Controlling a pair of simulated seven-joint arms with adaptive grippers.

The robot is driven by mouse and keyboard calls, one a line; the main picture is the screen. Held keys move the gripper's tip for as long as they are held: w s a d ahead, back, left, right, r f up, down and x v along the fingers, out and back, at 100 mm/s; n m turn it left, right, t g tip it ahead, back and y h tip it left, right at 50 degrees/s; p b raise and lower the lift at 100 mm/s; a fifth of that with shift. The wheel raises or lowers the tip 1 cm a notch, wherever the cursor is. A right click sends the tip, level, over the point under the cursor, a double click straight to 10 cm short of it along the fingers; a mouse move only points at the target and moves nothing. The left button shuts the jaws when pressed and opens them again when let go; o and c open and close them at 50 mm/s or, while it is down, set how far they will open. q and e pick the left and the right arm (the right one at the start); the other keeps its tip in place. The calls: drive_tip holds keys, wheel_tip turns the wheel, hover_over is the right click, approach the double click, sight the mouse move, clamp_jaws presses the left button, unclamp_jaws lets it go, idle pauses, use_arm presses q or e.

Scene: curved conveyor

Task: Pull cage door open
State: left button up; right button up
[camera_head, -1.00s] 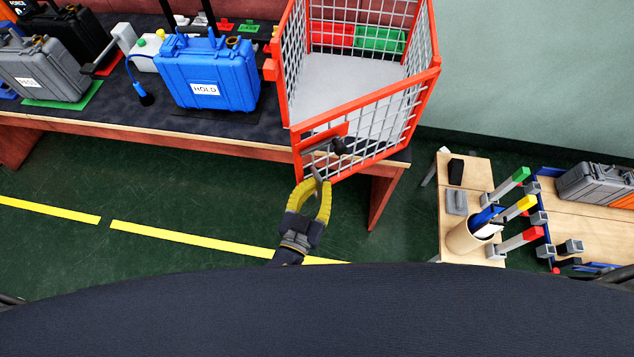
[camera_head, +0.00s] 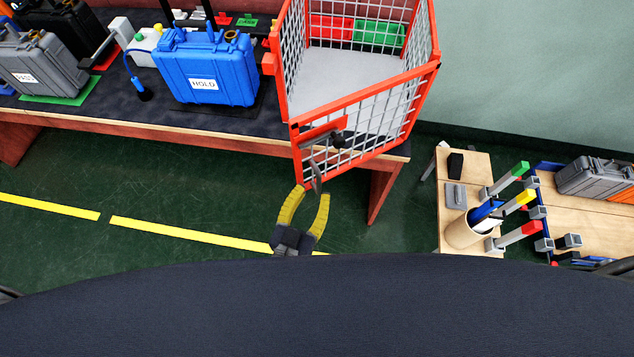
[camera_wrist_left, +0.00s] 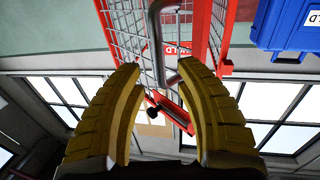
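The red cage (camera_head: 362,101) with grey wire mesh stands on the bench corner, its door (camera_head: 370,125) facing me. A grey loop handle (camera_head: 316,176) hangs from the door's lower left, below a red latch bar (camera_head: 322,131) with a black knob. My left gripper (camera_head: 311,192), with yellow fingers, is open just below the handle. The left wrist view shows the grey handle (camera_wrist_left: 155,45) ahead of and between the open fingers (camera_wrist_left: 166,75), with no visible grip on it. I cannot tell whether the door is slightly ajar. My right gripper is not in view.
A blue case marked HOLD (camera_head: 207,70) stands on the bench (camera_head: 130,120) left of the cage. A small wooden table (camera_head: 455,232) with a tool cup (camera_head: 466,230) stands at the right. Green floor (camera_head: 210,195) below the bench is clear.

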use_arm(q)
drive_tip(key=v, duration=0.7)
drive_tip(key=shift+s, duration=0.25)
drive_tip(key=shift+a, duration=0.15)
